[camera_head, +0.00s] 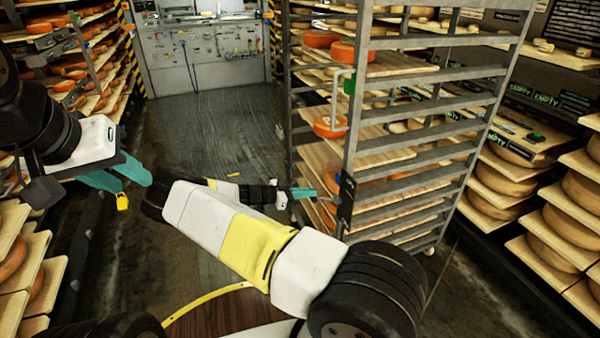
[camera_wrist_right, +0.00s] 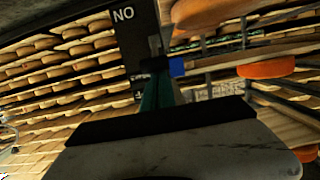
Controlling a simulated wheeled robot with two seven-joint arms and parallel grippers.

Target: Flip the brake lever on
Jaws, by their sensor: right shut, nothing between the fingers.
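The tall wheeled rack (camera_head: 405,130) stands right of centre. A black panel (camera_head: 346,195) is on its near post. In the right wrist view the panel (camera_wrist_right: 135,40) carries white letters that read "NO" there. A small dark lever-like part with a blue end (camera_wrist_right: 177,66) lies across its edge, at my fingertips. My right gripper (camera_head: 308,193) is shut and empty beside the panel; its teal fingers (camera_wrist_right: 156,92) reach toward that part. I cannot tell whether they touch. My left gripper (camera_head: 135,180) is open and empty at the left, away from the rack.
Cheese shelves line the left (camera_head: 75,70) and right (camera_head: 560,215) sides. The rack holds boards with orange cheeses (camera_head: 330,127). A tool wall (camera_head: 205,55) is at the back, with clear floor (camera_head: 220,125) before it.

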